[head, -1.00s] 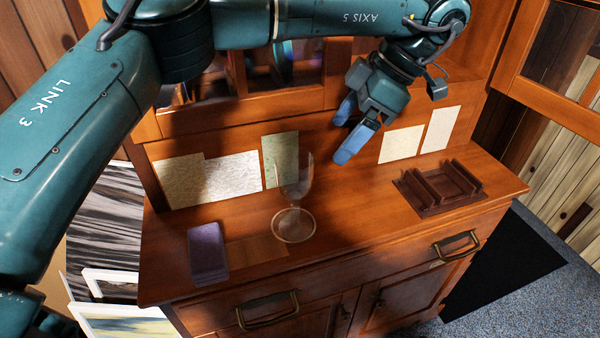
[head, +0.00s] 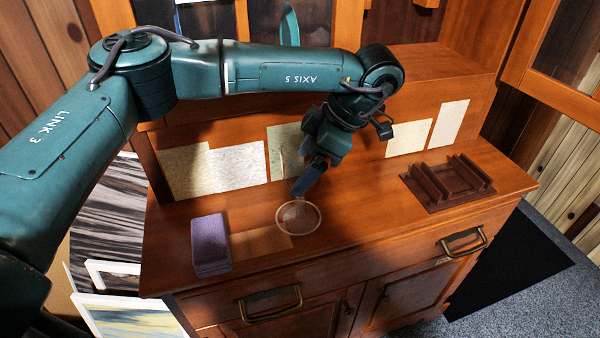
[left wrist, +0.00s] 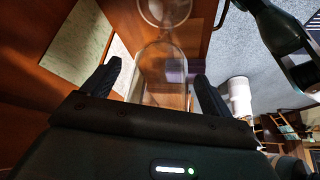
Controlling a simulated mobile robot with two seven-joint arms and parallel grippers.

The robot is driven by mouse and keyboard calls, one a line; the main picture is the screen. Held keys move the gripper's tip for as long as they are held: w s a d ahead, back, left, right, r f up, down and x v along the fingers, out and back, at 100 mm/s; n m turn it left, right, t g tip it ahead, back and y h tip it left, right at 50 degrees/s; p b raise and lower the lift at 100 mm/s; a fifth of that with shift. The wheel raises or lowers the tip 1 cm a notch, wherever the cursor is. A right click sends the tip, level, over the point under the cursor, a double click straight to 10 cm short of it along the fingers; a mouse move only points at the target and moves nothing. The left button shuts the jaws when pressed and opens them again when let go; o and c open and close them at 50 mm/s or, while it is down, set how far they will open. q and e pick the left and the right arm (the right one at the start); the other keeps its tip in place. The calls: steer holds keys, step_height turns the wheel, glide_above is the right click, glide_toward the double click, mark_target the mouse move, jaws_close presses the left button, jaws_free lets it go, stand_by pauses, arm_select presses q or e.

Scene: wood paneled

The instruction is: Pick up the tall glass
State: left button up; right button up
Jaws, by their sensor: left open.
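The tall glass (head: 298,218) is clear and stemmed, standing upright on the wooden cabinet top. In the head view its round base shows best, while its upper part is hard to make out by my left gripper (head: 305,182). In the left wrist view the glass bowl (left wrist: 160,78) lies between the two dark fingers of my left gripper (left wrist: 157,72), with its base beyond. The fingers are apart, with a visible gap on the right side of the bowl; contact on the left is unclear. My right gripper is not in view.
A purple box-like stack (head: 210,244) lies left of the glass. A dark wooden tray (head: 447,182) sits to the right on the cabinet top (head: 370,215). Paper sheets (head: 237,166) lean at the back. The surface between glass and tray is clear.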

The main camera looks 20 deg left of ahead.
arm_select(q)
steer(key=shift+a+f, duration=0.1)
steer(key=shift+f, duration=0.15)
steer(key=c, duration=1.3)
